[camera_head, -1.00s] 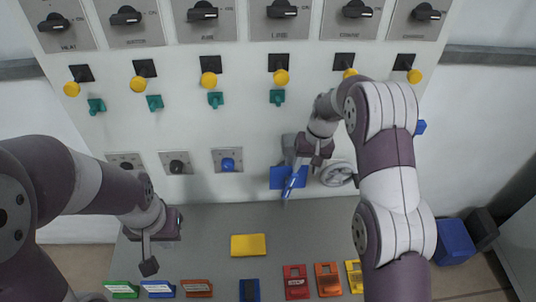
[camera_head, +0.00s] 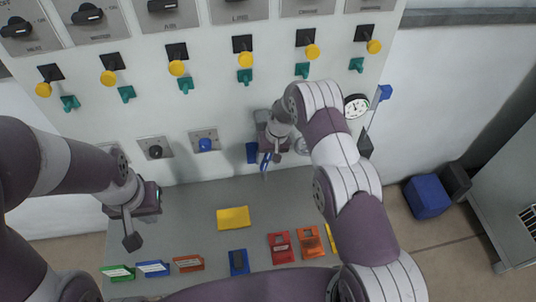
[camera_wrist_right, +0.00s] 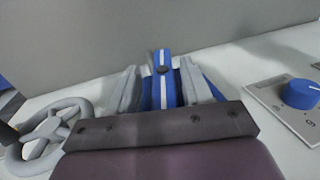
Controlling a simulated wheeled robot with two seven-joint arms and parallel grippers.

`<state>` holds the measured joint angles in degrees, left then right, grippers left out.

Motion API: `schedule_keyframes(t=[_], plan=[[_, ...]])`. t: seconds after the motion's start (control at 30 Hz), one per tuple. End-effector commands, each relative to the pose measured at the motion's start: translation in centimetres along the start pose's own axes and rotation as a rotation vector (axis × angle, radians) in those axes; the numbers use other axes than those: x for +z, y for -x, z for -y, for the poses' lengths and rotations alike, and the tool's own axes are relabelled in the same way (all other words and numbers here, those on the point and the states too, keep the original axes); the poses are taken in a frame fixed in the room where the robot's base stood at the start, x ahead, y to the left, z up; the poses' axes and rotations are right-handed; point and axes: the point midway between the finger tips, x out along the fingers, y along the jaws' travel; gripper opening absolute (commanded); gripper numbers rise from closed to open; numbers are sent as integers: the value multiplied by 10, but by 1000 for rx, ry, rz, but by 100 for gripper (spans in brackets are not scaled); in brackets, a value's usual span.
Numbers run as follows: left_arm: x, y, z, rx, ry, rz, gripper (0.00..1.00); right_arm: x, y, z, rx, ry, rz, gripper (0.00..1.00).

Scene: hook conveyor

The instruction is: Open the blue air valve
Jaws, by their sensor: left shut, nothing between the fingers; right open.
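My right gripper (camera_head: 268,156) is at the lower part of the white panel, fingers pointing down. In the right wrist view its grey fingers (camera_wrist_right: 162,92) are open, one on each side of a blue handle with a white stripe (camera_wrist_right: 162,62). I cannot tell whether they touch it. The handle also shows below the gripper in the head view (camera_head: 265,163). Another blue handle (camera_head: 384,92) sticks out at the panel's right edge near a round gauge (camera_head: 357,106). I cannot tell which is the air valve. My left gripper (camera_head: 133,240) is shut and empty over the desk's left side.
A grey handwheel (camera_wrist_right: 42,130) and a blue knob (camera_wrist_right: 300,93) flank the right gripper. A blue box (camera_head: 428,196) stands on the floor at the right.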

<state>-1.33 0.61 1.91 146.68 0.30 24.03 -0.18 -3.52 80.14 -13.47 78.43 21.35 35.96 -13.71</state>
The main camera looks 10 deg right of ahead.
Motion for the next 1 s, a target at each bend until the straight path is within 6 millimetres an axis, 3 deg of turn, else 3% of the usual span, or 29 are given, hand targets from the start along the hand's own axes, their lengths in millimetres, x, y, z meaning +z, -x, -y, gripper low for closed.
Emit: schedule_keyframes(t=[0.17,0.2,0.33,0.53,0.8,1.0], plan=[[0,0,0,0,0,0,0,0,0,0,0,1,0,49],[0,0,0,0,0,0,0,0,0,0,0,1,0,42],[0,0,0,0,0,0,0,0,0,0,0,0,0,0],[0,-3,0,0,0,0,0,0,-1,1,12,2,2,0],[3,-27,0,0,0,0,0,0,-4,3,201,6,1,0],[3,-26,0,0,0,0,0,0,0,3,233,1,-1,0]])
